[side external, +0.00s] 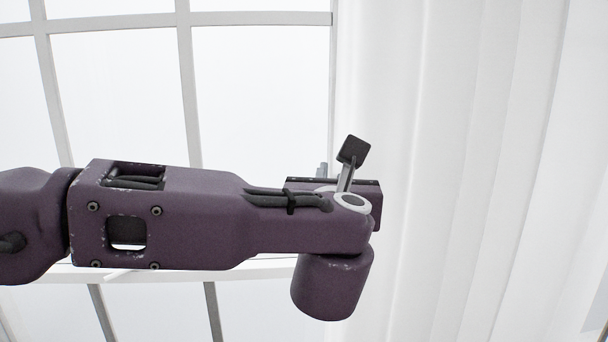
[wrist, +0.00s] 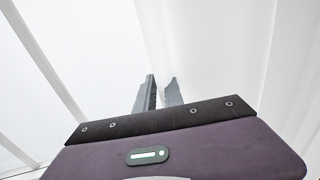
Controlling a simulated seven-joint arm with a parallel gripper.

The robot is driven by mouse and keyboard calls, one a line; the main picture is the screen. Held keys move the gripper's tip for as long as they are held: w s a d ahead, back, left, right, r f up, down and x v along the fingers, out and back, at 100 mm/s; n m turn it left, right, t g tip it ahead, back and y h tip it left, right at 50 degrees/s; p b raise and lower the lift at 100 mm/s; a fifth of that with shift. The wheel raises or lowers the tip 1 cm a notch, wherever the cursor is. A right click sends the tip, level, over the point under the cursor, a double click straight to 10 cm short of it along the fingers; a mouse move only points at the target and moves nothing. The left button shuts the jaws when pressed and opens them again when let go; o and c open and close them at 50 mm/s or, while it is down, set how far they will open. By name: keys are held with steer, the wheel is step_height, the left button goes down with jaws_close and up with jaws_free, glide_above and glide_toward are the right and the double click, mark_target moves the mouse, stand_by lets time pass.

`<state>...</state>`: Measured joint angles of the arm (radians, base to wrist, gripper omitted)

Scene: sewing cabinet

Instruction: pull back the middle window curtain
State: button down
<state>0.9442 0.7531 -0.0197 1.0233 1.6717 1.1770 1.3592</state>
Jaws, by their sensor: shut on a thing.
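The white curtain (side external: 450,160) hangs in long vertical folds on the right of the side external view. In the wrist view the pale curtain cloth (wrist: 220,50) fills the middle and right. My gripper (wrist: 160,94) has its two grey fingertips close together against the cloth, shut on the curtain near its left edge. The exact pinch of cloth between the fingertips is hard to make out, white on white.
A window with pale grey bars (side external: 185,80) and bright panes fills the left of the side external view, behind my arm. A white ledge or crossbar (side external: 265,268) runs below my arm. Bare window shows left of the curtain.

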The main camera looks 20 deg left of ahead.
steer(key=shift+d+r, duration=0.1)
steer(key=shift+d, duration=0.25)
steer(key=c, duration=1.5)
jaws_free()
steer(key=shift+o, duration=0.2)
steer(key=shift+w, duration=0.1)
steer(key=v, duration=0.7)
steer(key=shift+a, duration=0.1)
